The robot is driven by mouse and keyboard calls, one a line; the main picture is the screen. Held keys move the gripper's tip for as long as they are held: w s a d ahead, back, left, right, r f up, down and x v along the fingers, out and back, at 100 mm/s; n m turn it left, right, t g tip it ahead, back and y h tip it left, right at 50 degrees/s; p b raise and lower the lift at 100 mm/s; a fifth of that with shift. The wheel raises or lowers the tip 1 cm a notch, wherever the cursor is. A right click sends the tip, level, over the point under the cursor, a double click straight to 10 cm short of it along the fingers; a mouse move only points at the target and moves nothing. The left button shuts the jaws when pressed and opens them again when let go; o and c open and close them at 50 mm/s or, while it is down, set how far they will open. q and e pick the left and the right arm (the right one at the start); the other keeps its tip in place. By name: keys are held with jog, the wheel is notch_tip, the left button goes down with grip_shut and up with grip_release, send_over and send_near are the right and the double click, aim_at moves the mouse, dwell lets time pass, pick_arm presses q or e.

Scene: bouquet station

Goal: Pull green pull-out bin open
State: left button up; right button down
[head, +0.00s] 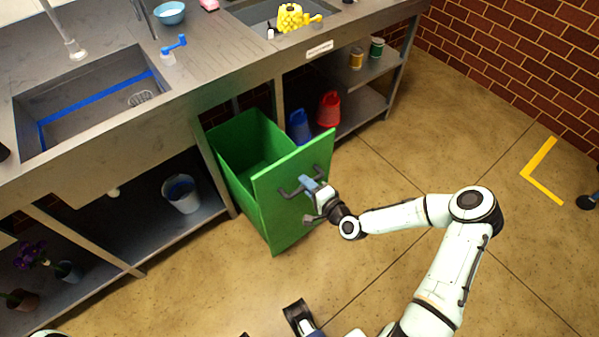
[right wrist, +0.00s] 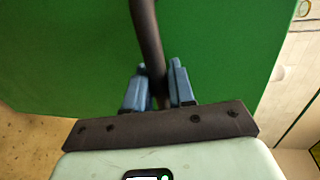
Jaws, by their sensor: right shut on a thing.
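The green pull-out bin (head: 235,150) stands out from under the counter in the head view, with its open top and inside showing. Its tall front panel (head: 285,205) faces right toward my arm; the panel fills much of the right wrist view (right wrist: 230,50). A dark bar handle (head: 290,191) is fixed to the panel and crosses the right wrist view as a dark bar (right wrist: 148,40). My right gripper (head: 313,186) is shut on this handle, its blue fingers on either side of the bar (right wrist: 158,85).
The counter with two sinks (head: 90,75) runs above the bin. A white bucket (head: 181,194) sits on the shelf left of it; blue and red containers (head: 328,110) sit right. The floor (head: 400,170) before the bin is clear except for my arm.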

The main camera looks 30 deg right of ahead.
jog(key=shift+f+p+v, duration=0.15)
jog(key=shift+p+v, duration=0.05)
jog(key=shift+v, duration=0.5)
jog(key=shift+f+p+v, duration=0.15)
jog(key=shift+v, duration=0.55)
jog(key=shift+s, duration=0.1)
jog(key=c, duration=1.1)
grip_release()
jog(key=shift+s, duration=0.1)
jog(key=p+v, duration=0.1)
jog(key=v, duration=1.2)
jog(key=shift+p, duration=0.4)
jog(key=shift+s+r, duration=0.1)
